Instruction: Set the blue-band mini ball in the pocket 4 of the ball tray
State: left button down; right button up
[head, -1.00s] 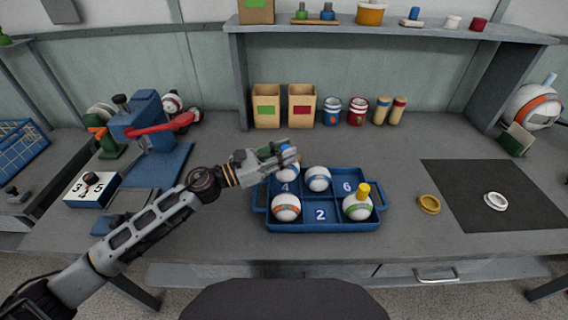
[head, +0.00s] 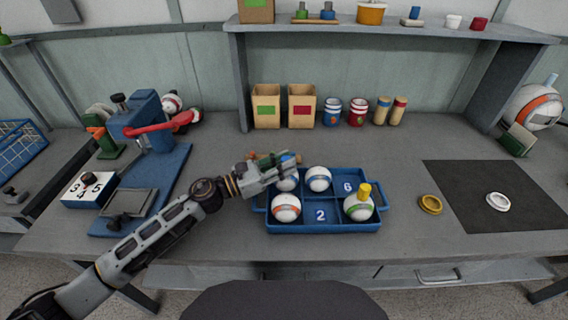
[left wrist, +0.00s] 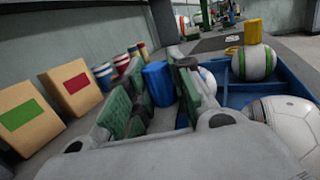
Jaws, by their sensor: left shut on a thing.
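The blue ball tray (head: 352,228) stands on the bench. My left gripper (head: 286,162) is at its back left corner, shut on the blue knob of a white mini ball (head: 287,182). The blue knob (left wrist: 158,84) shows between green finger pads in the left wrist view. The ball sits low at pocket 4 and covers that number; its band is mostly hidden, and I cannot tell whether it touches the pocket floor. A ball with a blue band (head: 318,180) is in the back middle pocket. My right gripper is not in view.
The tray also holds an orange-band ball (head: 285,208) at front left and a green-band ball with a yellow knob (head: 358,207) at front right. Pockets 2 and 6 are empty. A blue press (head: 150,128) stands left; cardboard boxes (head: 266,106) and jars stand behind.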

pick_arm(q)
jog(key=c, duration=1.5)
grip_release()
jog(key=shift+f, duration=0.1)
jog(key=shift+o, duration=1.2)
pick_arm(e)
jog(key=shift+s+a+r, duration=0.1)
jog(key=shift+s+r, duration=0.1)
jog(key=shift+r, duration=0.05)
